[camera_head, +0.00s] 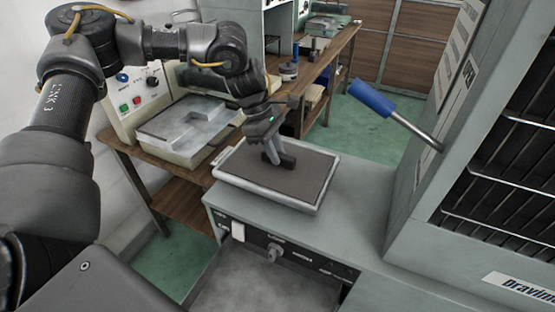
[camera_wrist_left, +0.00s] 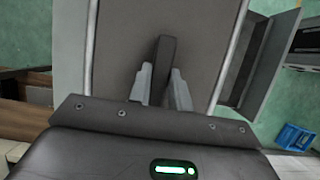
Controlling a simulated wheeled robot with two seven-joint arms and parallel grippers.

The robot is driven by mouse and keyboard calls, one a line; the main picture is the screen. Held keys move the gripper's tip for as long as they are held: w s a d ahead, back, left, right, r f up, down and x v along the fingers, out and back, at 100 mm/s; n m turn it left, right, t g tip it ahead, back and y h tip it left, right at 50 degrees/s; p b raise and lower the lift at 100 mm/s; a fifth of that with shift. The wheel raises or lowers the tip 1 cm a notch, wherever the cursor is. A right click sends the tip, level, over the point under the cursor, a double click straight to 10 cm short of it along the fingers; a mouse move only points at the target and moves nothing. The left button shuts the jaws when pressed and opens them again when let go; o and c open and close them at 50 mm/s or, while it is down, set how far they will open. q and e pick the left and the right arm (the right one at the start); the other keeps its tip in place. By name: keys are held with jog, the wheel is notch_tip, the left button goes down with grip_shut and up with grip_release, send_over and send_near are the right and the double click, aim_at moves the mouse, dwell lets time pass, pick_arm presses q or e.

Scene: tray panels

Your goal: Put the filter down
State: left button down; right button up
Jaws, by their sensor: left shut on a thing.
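The filter (camera_head: 310,178) is a flat dark panel in a light metal frame, with a dark upright handle. It lies level at the top of the grey cabinet (camera_head: 355,222); I cannot tell if it touches the cabinet top. My left gripper (camera_head: 275,156) is above the panel, shut on the handle. In the left wrist view the filter (camera_wrist_left: 112,60) spreads behind the fingers, and the left gripper (camera_wrist_left: 163,88) pinches the handle from both sides. The fingers hide part of the handle. My right gripper is not in view.
A tall grey unit with wire racks (camera_head: 505,180) and a blue-handled lever (camera_head: 372,98) stands at the right. A machine with a metal plate (camera_head: 185,128) sits on a wooden bench at the left. An open drawer (camera_head: 265,285) is below the cabinet's control panel.

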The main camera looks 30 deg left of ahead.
pick_arm(q)
jog(key=f, duration=0.1)
jog(key=f+p, duration=0.1)
jog(key=f, duration=0.1)
jog(key=shift+w+f, duration=0.25)
jog(key=shift+w, duration=0.15)
jog(key=shift+f, duration=0.2)
jog(key=shift+f, duration=0.2)
jog(key=c, duration=1.3)
grip_release()
jog(key=shift+r, duration=0.1)
jog(key=v, duration=1.2)
jog(key=shift+b, duration=0.3)
jog(key=shift+r, duration=0.1)
